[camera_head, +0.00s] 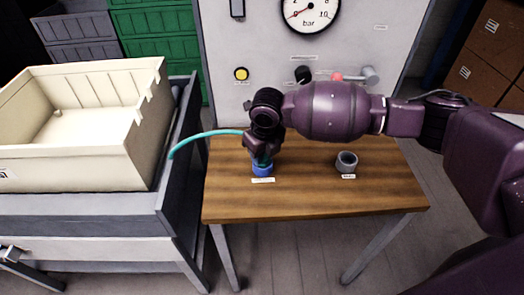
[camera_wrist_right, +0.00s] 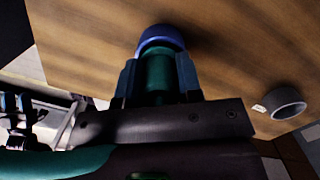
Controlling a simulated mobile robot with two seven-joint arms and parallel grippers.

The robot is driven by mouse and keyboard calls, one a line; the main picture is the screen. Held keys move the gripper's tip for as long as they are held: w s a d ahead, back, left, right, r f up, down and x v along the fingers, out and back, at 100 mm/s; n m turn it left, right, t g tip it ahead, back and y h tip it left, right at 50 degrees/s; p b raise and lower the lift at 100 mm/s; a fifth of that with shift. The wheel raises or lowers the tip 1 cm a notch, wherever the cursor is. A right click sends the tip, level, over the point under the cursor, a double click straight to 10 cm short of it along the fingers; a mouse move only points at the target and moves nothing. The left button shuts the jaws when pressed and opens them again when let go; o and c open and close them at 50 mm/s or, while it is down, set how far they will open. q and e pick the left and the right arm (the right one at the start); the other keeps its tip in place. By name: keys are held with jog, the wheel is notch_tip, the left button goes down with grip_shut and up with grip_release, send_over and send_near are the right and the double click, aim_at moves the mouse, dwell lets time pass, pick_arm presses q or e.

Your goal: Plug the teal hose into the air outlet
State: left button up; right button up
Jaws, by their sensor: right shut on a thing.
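My right gripper (camera_head: 262,156) points down over the left part of the wooden table and is shut on the end of the teal hose (camera_head: 205,135). The hose arcs off to the left, over the edge of the table. In the right wrist view the teal hose end (camera_wrist_right: 158,74) is between the two fingers of the right gripper (camera_wrist_right: 158,66). Its tip meets a blue ring-shaped fitting (camera_head: 262,170), which also shows in the wrist view (camera_wrist_right: 160,37). I cannot tell how deep the tip sits. A grey ring-shaped fitting (camera_head: 346,162) stands apart, to the right.
Both fittings have small labels, too small to read. A panel (camera_head: 285,100) with a pressure gauge (camera_head: 309,12), a yellow button (camera_head: 241,74) and valve handles stands behind the wooden table (camera_head: 310,205). A cream crate (camera_head: 75,160) sits on a grey cart at left.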

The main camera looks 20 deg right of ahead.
pick_arm(q)
jog(key=shift+f, duration=0.15)
pick_arm(e)
jog(key=shift+f, duration=0.2)
jog(key=o, duration=1)
notch_tip(320, 180, up, 3)
jog(key=shift+s+d+r+p, duration=0.1)
jog(key=shift+r+p, duration=0.05)
jog(key=shift+p, duration=0.15)
jog(key=r, duration=0.4)
jog(key=s+r+p, duration=0.1)
jog(key=r, duration=0.1)
jog(key=shift+d+r, duration=0.1)
jog(key=shift+r, duration=0.65)
pick_arm(q)
jog(key=shift+w+a+r, duration=0.1)
jog(key=shift+r, duration=0.75)
